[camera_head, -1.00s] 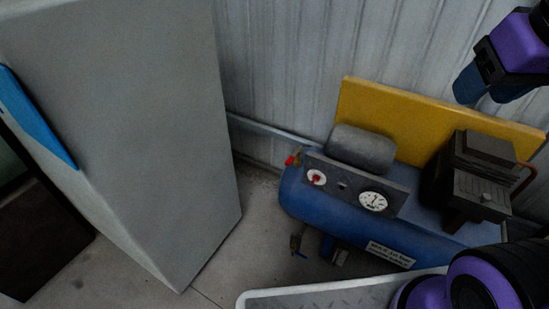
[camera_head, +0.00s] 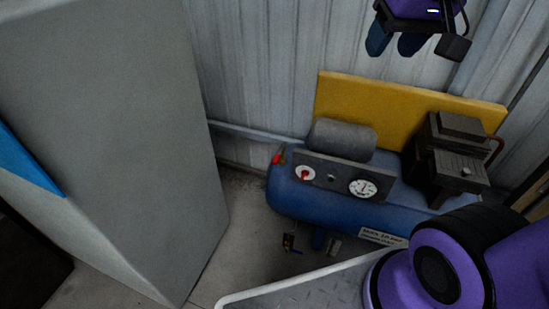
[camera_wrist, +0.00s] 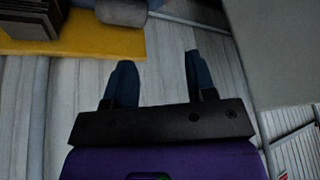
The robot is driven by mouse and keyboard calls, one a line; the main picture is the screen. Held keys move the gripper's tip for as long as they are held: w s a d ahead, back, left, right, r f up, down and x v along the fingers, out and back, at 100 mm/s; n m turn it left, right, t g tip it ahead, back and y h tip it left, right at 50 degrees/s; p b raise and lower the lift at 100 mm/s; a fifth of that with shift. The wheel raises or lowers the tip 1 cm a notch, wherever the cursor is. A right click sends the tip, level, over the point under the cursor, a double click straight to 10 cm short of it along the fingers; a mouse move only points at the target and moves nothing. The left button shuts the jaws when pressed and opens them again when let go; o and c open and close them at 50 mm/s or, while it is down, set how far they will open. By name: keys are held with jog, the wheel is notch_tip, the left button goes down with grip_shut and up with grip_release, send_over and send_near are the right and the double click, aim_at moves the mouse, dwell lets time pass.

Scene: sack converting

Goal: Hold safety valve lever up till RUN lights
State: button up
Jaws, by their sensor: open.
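A blue air compressor tank (camera_head: 300,199) stands on the floor by the wall. At its left end is a small brass fitting with a red part (camera_head: 277,159), which looks like the safety valve lever; its exact position is too small to tell. The front panel (camera_head: 336,178) carries a white dial with a red centre (camera_head: 304,174) and a gauge (camera_head: 362,188). I cannot make out a RUN light. My gripper (camera_head: 394,42) is open and empty, high above the compressor in front of the wall. Its two spread fingers (camera_wrist: 157,62) show in the wrist view, with nothing between them.
A large grey cabinet (camera_head: 115,130) stands at the left, with floor between it and the tank. A yellow board (camera_head: 365,108) stands behind the compressor, against the corrugated wall (camera_head: 255,65). A metal plate (camera_head: 300,288) is at the front, beside my purple arm.

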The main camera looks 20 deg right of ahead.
jog(key=w+a+f+m+g, duration=0.1)
jog(key=w+f, duration=0.1)
jog(key=w, duration=0.6)
jog(key=w+f+m, duration=0.1)
jog(key=w+f, duration=0.1)
jog(key=w, duration=0.6)
jog(key=m+g, duration=0.4)
send_over(276, 158)
notch_tip(276, 158, down, 47)
notch_tip(276, 158, down, 11)
jog(key=shift+s+a+r, duration=0.1)
grip_shut()
